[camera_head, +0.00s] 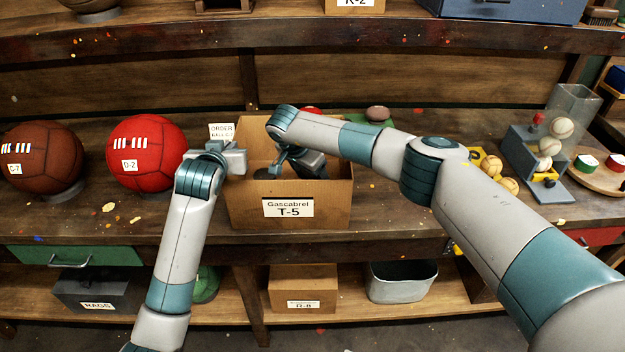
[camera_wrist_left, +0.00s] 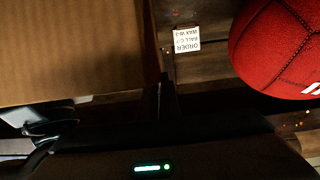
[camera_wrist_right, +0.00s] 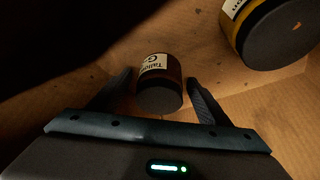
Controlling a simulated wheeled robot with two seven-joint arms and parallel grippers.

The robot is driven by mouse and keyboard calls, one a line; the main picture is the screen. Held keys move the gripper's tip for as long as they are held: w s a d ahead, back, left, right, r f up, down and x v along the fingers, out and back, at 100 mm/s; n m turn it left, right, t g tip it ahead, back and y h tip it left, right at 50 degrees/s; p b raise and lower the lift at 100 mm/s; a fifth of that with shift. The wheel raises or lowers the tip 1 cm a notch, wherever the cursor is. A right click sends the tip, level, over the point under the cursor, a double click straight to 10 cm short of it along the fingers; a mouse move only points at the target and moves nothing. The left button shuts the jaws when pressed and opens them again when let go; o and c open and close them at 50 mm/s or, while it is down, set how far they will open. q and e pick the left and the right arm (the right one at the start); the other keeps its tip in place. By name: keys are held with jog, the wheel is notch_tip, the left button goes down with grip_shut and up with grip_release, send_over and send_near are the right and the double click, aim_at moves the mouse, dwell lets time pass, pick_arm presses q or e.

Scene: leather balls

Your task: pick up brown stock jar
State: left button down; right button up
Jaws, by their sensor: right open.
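A small brown jar (camera_wrist_right: 160,88) with a dark lid and a cream label lies in the cardboard box, between the fingers of my right gripper (camera_wrist_right: 160,95) in the right wrist view. The fingers are open, one on each side of it, with gaps showing. A larger yellow jar (camera_wrist_right: 275,30) with a black lid lies up and right of it.
A red ball (camera_head: 147,152) and a brown ball (camera_head: 42,157) sit left on the bench. An order card (camera_head: 222,131) stands behind my left gripper. A clear ball dispenser (camera_head: 570,115) and a round tray (camera_head: 603,178) are at the right.

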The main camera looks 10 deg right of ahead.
jog(key=c, duration=1.3)
notch_tip(320, 180, up, 10)
jog(key=shift+r, duration=0.1)
pick_arm(q)
jog(key=c, duration=1.9)
grip_release()
